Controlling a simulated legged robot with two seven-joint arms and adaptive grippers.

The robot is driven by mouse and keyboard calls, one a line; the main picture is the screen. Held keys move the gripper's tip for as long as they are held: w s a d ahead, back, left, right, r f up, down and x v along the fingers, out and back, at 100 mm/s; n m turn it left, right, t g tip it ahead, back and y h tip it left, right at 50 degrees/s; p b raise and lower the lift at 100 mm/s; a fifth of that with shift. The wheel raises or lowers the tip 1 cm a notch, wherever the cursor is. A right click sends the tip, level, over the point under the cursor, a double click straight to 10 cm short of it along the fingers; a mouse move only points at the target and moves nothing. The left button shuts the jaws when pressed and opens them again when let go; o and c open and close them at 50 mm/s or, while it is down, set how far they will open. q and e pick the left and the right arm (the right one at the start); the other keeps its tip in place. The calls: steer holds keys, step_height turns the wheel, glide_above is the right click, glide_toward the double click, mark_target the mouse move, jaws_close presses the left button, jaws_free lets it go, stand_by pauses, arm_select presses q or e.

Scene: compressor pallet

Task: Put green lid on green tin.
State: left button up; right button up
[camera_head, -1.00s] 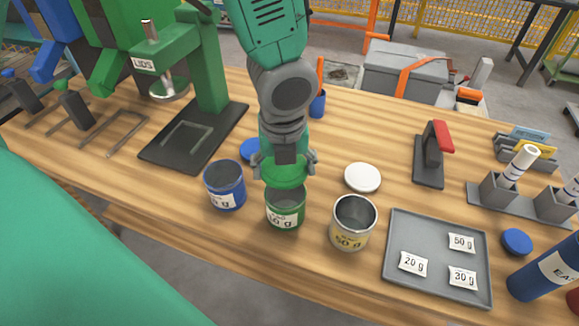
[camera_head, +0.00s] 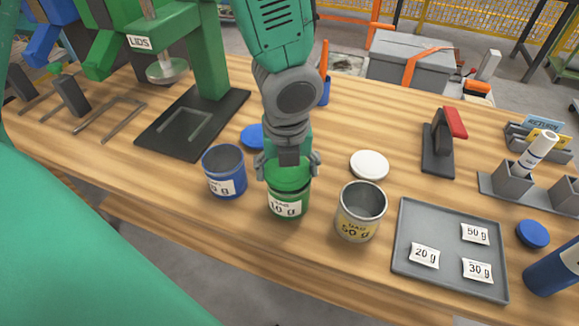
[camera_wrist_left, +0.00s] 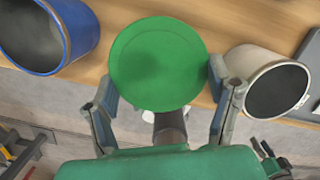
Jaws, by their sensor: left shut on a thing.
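The green lid (camera_head: 289,175) is held level in my left gripper (camera_head: 288,165), right over the mouth of the green tin (camera_head: 288,202). The tin stands upright on the bench, with a white label on its front. The lid hides the tin's opening; I cannot tell whether it is seated or just above the rim. In the left wrist view the lid (camera_wrist_left: 158,65) lies between the two fingers (camera_wrist_left: 163,100) and covers the tin. My right gripper is not in view.
An open blue tin (camera_head: 224,172) stands close on the left, an open silver tin (camera_head: 360,212) on the right. A white lid (camera_head: 369,165) and a blue lid (camera_head: 253,137) lie behind. A grey tray (camera_head: 403,258) holds several weight labels. A green LIDS stand (camera_head: 207,60) rises back left.

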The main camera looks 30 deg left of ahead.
arm_select(q)
steer(key=shift+d+r+p, duration=0.2)
steer(key=shift+d+p, duration=0.1)
steer(key=shift+d, duration=0.25)
steer(key=shift+a, duration=0.2)
steer(key=shift+d, duration=0.15)
stand_by(0.4)
steer(key=shift+a+f+p, duration=0.25)
steer(key=shift+p, duration=0.15)
steer(key=shift+f+p, duration=0.35)
stand_by(1.1)
steer(key=o, duration=1.4)
steer(key=shift+c, duration=0.2)
